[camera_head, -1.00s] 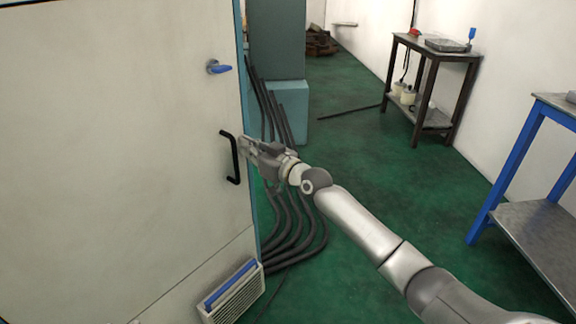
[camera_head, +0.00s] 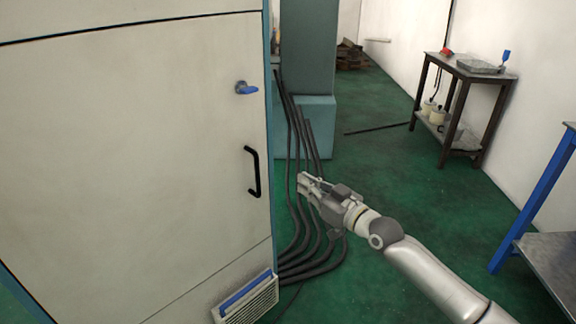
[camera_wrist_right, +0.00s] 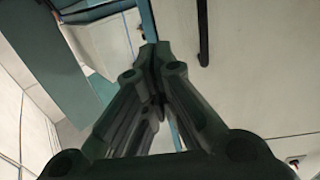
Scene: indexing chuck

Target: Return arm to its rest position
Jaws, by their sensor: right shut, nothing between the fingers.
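My right gripper (camera_head: 304,184) is shut and empty in the head view. It hangs in the air to the right of the white cabinet door, apart from the black door handle (camera_head: 252,172). My right arm (camera_head: 430,275) comes in from the lower right. In the right wrist view the shut fingers (camera_wrist_right: 153,52) meet at the centre, and the black handle (camera_wrist_right: 203,32) shows beyond them to the right. My left gripper is not in view.
The white cabinet (camera_head: 130,150) with a blue latch (camera_head: 246,88) fills the left side. Black hoses (camera_head: 297,150) run down beside it to the floor. A dark table (camera_head: 470,75) and a blue-legged table (camera_head: 535,200) stand at right. Green floor between is open.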

